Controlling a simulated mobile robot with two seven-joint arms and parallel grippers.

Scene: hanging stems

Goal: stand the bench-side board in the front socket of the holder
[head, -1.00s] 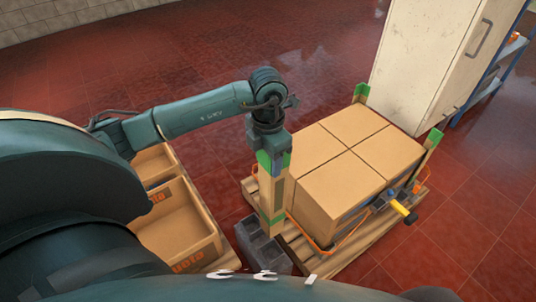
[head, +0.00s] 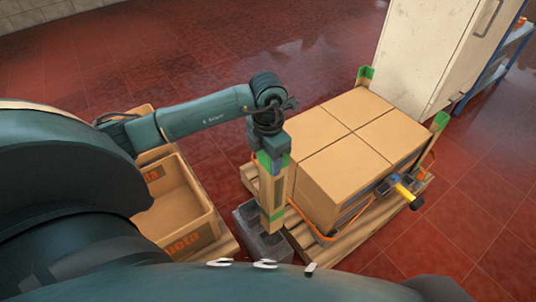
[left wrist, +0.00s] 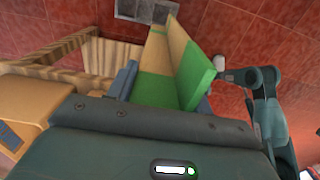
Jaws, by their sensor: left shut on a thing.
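The board (head: 272,195) is a tan, upright, angled strip with a green upper end. My left gripper (head: 271,158) is shut on it near that end. In the left wrist view the green end of the board (left wrist: 160,88) lies between the fingers of my left gripper (left wrist: 160,90). The holder (head: 247,228) is a grey block with square sockets, on the floor beside the pallet. The board's lower end is over or at the block's right-hand socket; I cannot tell whether it is inside. The holder also shows in the left wrist view (left wrist: 130,9). My right gripper is not visible.
A pallet (head: 384,227) with strapped cartons (head: 335,165) stands close right of the board. Green-topped corner boards (head: 365,75) and a yellow-handled tool (head: 404,191) are at its sides. Open boxes (head: 190,240) stand left. A white cabinet (head: 420,60) is behind.

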